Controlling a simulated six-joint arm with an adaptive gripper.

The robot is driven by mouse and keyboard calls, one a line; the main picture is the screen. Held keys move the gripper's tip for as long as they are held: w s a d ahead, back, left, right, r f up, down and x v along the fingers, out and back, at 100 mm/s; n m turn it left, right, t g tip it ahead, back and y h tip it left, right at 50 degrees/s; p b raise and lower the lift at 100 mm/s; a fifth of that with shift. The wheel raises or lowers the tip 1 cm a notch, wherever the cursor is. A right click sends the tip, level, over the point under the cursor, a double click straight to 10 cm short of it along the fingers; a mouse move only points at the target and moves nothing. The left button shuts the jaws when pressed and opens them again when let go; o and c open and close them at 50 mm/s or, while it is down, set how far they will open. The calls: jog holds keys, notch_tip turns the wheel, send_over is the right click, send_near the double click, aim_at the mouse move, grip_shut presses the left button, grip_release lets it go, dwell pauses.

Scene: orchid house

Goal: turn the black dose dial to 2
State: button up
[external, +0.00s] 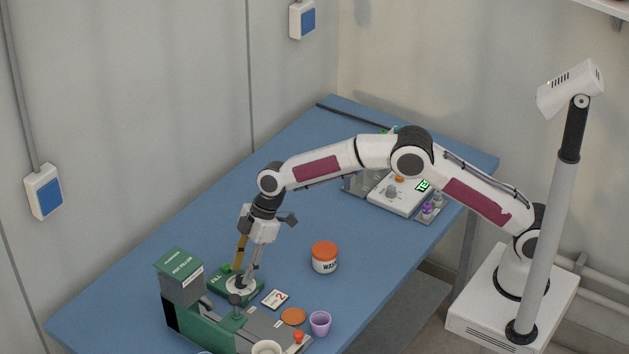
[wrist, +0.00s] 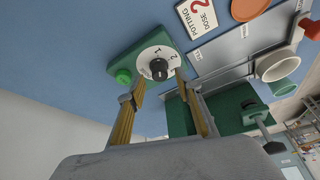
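The black dose dial (wrist: 158,69) is a small knob on a white round face marked with numbers, 1 and 2 among them. The face (external: 240,286) sits on a green base, with a green button (wrist: 123,76) at one side. Which number the dial points to is too small to tell. My gripper (wrist: 160,84) is open and empty, its yellow-padded fingers spread on either side of the dial's near edge. In the external view my gripper (external: 243,274) points down just above the dial; contact cannot be told.
A card reading "POTTING DOSE 2" (external: 275,299) lies beside the dial. The green and grey pot filler (external: 181,277) stands close by. An orange-lidded jar (external: 324,258), an orange disc (external: 293,316) and a purple cup (external: 320,323) are to the right. The blue table's middle is clear.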

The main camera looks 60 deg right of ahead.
jog(key=shift+x, duration=0.8)
jog(key=shift+c, duration=0.3)
grip_shut()
jog(key=shift+m, duration=0.6)
jog(key=shift+s+a+m+t+h, duration=0.1)
jog(key=shift+m+t+h, duration=0.3)
jog(key=shift+m, duration=0.8)
jog(key=shift+s+a+m+t+h, duration=0.15)
jog(key=shift+m+t, duration=0.35)
jog(key=shift+m, duration=0.7)
jog(key=shift+m+t+h, duration=0.25)
jog(key=shift+m+h, duration=0.3)
jog(key=shift+m, duration=0.8)
jog(key=shift+m+t+h, duration=0.25)
jog(key=shift+m+h, duration=0.25)
jog(key=shift+m, duration=0.85)
jog(key=shift+f+m, duration=0.1)
jog(key=shift+m, duration=0.2)
